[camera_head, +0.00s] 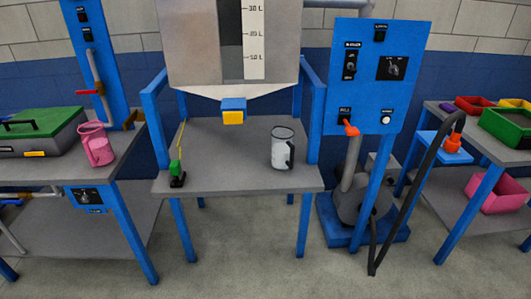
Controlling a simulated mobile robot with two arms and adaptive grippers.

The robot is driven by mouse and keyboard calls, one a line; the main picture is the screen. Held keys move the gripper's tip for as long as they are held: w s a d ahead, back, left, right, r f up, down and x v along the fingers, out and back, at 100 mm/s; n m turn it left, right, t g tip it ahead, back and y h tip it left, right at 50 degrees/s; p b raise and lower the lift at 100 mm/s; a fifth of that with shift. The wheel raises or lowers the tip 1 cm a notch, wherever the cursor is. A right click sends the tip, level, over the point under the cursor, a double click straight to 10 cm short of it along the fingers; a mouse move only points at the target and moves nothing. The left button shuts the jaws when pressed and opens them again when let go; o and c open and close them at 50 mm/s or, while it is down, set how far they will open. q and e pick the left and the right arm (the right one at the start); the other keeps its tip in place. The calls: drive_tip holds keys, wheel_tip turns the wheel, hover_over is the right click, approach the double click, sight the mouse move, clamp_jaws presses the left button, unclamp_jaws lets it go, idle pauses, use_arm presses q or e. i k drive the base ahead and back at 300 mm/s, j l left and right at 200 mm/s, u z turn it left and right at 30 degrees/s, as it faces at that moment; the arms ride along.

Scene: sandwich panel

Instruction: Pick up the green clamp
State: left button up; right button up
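The green clamp (176,172) is small, with a green upper part and a black base. It stands near the left front corner of the middle grey table (225,178), and a thin yellow strip rises behind it. No gripper is in the head view, so I cannot see either one relative to the clamp.
A pink jug (96,144) and a green-lidded box (40,132) are on the left table. A blue control panel (376,75) stands right.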

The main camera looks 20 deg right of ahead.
sight(175, 168)
drive_tip(key=i+j+z, duration=0.35)
drive_tip(key=i, duration=0.25)
drive_tip(key=i+j+z, duration=0.3)
drive_tip(key=i+j, duration=0.2)
drive_tip(key=j, duration=0.15)
